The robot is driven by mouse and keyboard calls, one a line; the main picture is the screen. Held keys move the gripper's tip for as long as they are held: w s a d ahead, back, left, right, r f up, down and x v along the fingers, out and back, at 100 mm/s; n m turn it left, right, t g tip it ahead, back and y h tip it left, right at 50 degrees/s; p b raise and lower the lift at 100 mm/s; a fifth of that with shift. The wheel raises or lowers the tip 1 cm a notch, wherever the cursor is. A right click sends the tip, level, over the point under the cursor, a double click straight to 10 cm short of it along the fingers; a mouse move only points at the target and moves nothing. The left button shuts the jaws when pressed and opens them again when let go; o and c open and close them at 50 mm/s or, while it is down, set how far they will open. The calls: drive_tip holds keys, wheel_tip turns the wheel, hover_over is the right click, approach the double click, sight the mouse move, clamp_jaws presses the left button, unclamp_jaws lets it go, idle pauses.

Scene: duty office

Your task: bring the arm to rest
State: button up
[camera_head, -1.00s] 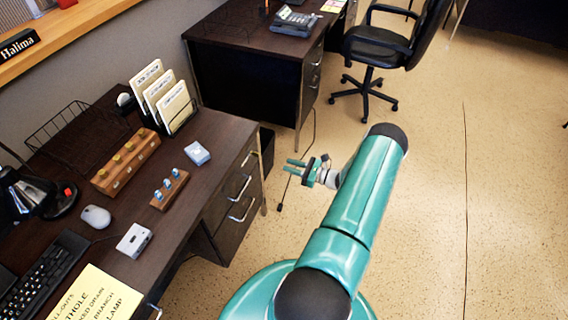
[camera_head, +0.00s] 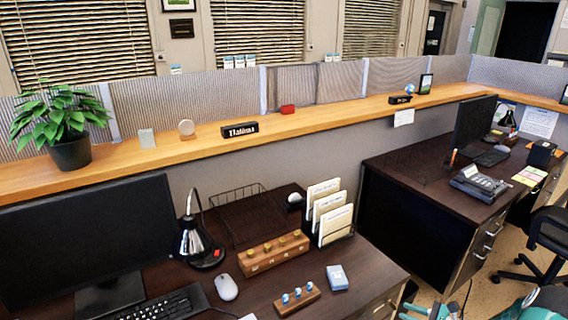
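My gripper (camera_head: 414,311) shows at the bottom edge of the head view, partly cut off by the frame. Its two teal fingers look apart, with nothing seen between them. The gripper appears beside the right end of the near desk (camera_head: 372,266), in front of the floor gap between the two desks. No contact with the desk can be made out.
The near desk holds a monitor (camera_head: 85,240), lamp (camera_head: 195,240), mouse (camera_head: 227,287), wooden peg blocks (camera_head: 273,253) and a card rack (camera_head: 334,222). A second desk (camera_head: 410,180) with a phone (camera_head: 476,183) stands right. A black chair (camera_head: 548,232) is at the right edge.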

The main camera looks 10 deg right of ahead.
drive_tip(key=a+r+n+g+h, duration=0.3)
drive_tip(key=a+r+n+g, duration=0.85)
drive_tip(key=a+r, duration=1.05)
drive_tip(key=s+a+r+n+t+h, duration=0.2)
drive_tip(key=s+a+r+n+h, duration=0.1)
drive_tip(key=s+a+r+n, duration=0.3)
drive_tip(key=s+a+r+n+t+h, duration=0.3)
drive_tip(key=s+a+r+n, duration=0.3)
drive_tip(key=s, duration=0.5)
drive_tip(key=shift+a+r+n+h, duration=0.35)
drive_tip(key=shift+r+n+h, duration=0.25)
drive_tip(key=shift+r+n, duration=0.45)
drive_tip(key=shift+f, duration=0.15)
